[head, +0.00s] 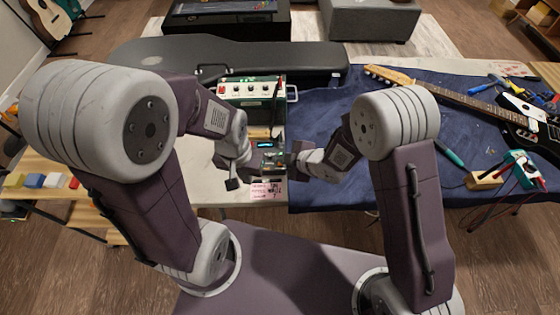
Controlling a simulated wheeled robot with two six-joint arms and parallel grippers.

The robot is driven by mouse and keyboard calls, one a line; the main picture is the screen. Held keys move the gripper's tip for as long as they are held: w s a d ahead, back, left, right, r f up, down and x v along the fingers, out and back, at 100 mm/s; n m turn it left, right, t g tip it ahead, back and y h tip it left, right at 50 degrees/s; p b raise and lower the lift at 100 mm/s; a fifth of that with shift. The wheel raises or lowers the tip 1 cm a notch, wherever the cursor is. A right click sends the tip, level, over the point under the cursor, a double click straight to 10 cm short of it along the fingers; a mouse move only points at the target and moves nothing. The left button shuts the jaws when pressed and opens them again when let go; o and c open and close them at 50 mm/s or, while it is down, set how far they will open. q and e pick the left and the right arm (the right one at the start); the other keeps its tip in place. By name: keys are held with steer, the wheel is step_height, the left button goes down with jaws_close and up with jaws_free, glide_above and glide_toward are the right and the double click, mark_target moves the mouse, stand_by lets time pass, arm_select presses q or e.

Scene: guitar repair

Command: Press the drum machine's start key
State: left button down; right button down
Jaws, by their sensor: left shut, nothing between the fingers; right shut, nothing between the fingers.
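A small dark device with a lit blue display (265,145), which looks like the drum machine, sits on the pale bench top between my two wrists. Its keys are too small and too covered to make out, so I cannot tell the start key. My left gripper (233,184) is shut and empty, low at the left of the device, over the front of the bench. My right gripper (279,162) is shut and empty, close to the device's front right part. I cannot tell whether it touches the device.
A green box with a cream knob panel (250,90) stands behind the device. A black guitar case (180,55) lies at the back. A pink note (268,190) is at the bench's front edge. A blue cloth (345,100) covers the right side, with a guitar neck (450,95) and tools.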

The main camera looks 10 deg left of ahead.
mark_target(282, 165)
steer(key=shift+r, duration=0.35)
step_height(282, 165, up, 6)
steer(key=p, duration=0.5)
